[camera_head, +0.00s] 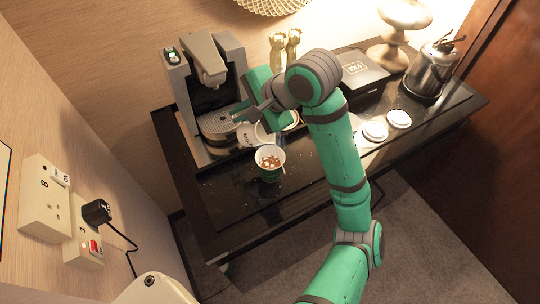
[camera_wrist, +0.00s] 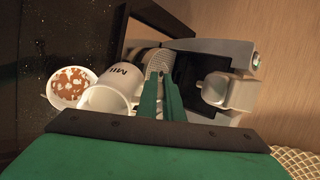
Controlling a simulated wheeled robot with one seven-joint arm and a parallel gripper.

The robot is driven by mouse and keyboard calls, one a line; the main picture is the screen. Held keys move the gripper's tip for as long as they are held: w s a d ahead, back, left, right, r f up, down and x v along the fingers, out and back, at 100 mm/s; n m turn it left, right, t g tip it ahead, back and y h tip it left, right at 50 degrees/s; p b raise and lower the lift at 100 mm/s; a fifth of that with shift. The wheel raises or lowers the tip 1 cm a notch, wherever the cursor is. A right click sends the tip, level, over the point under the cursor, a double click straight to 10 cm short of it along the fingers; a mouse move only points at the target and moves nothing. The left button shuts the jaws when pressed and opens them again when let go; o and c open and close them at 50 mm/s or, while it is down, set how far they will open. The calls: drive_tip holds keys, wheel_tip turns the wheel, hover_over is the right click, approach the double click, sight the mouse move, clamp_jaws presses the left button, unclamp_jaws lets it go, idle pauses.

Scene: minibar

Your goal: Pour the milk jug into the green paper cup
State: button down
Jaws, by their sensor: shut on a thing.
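The green paper cup (camera_head: 270,172) stands upright on the black tabletop with brown and white contents in it. It also shows in the wrist view (camera_wrist: 68,88) at the left. The white milk jug (camera_head: 246,136), with dark lettering, is just above and left of the cup. In the wrist view, the jug (camera_wrist: 122,76) lies between the cup and my fingers, with a wide white opening facing the camera. My gripper (camera_wrist: 160,82) is shut on the jug; the exact contact is partly hidden. The jug looks tilted, and no stream of milk can be made out.
A coffee machine (camera_head: 205,80) stands at the back left, close to the jug. Behind my arm are a black box (camera_head: 362,72), a steel kettle (camera_head: 432,68) and small white discs (camera_head: 375,130). The tabletop front left is clear.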

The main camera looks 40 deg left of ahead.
drive_tip(key=shift+d, duration=0.1)
idle(0.3)
drive_tip(key=shift+a+r+h, duration=0.15)
drive_tip(key=shift+a+h, duration=0.1)
drive_tip(key=shift+h, duration=0.05)
drive_tip(key=a+f+h, duration=0.1)
drive_tip(key=a+h, duration=0.1)
drive_tip(key=h, duration=0.1)
drive_tip(key=shift+s+a+f+h, duration=0.1)
drive_tip(key=shift+a+f+h, duration=0.2)
drive_tip(key=shift+a+f, duration=0.1)
drive_tip(key=shift+a, duration=0.15)
